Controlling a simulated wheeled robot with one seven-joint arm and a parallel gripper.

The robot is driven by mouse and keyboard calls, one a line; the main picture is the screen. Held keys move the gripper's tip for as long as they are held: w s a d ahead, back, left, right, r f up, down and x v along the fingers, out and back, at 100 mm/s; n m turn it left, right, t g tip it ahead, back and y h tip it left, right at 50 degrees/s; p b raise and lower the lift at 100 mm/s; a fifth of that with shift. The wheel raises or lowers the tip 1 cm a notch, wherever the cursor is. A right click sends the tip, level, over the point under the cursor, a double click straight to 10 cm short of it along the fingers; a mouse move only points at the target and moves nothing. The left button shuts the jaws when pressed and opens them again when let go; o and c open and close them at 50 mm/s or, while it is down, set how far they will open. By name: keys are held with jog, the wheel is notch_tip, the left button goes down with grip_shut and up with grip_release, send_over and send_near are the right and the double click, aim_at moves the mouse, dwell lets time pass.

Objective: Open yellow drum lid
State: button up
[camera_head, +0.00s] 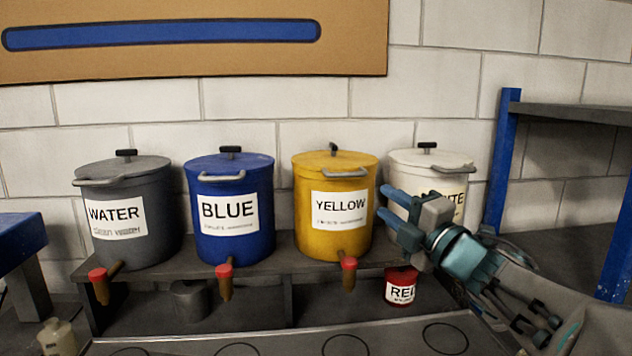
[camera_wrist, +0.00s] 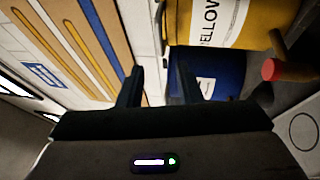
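The yellow drum (camera_head: 333,225) stands on a low dark shelf against the wall, with a "YELLOW" label. Its yellow lid (camera_head: 333,160) is on, with a small dark knob on top and a pale handle (camera_head: 345,173) at the front rim. My gripper (camera_head: 386,205) is just right of the yellow drum, in front of the white drum (camera_head: 405,175). Its fingers are apart with nothing between them. In the wrist view the yellow drum (camera_wrist: 262,20) shows sideways at the upper right, beyond the two dark fingers (camera_wrist: 160,80); its lid is hard to make out there.
A grey water drum (camera_head: 165,230) and a blue drum (camera_head: 270,215) stand to the left. Taps with red ends (camera_head: 349,263) stick out below the drums. A red can (camera_head: 401,287) sits lower right. A blue-posted rack (camera_head: 503,150) stands at right. Space above the lids is clear.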

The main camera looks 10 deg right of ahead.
aim_at(349, 176)
jog(key=p+x, duration=0.3)
jog(key=x, duration=1)
jog(key=shift+w+a+r, duration=0.1)
jog(key=shift+w+r, duration=0.05)
jog(key=shift+w, duration=0.05)
jog(key=shift+c, duration=0.3)
grip_shut()
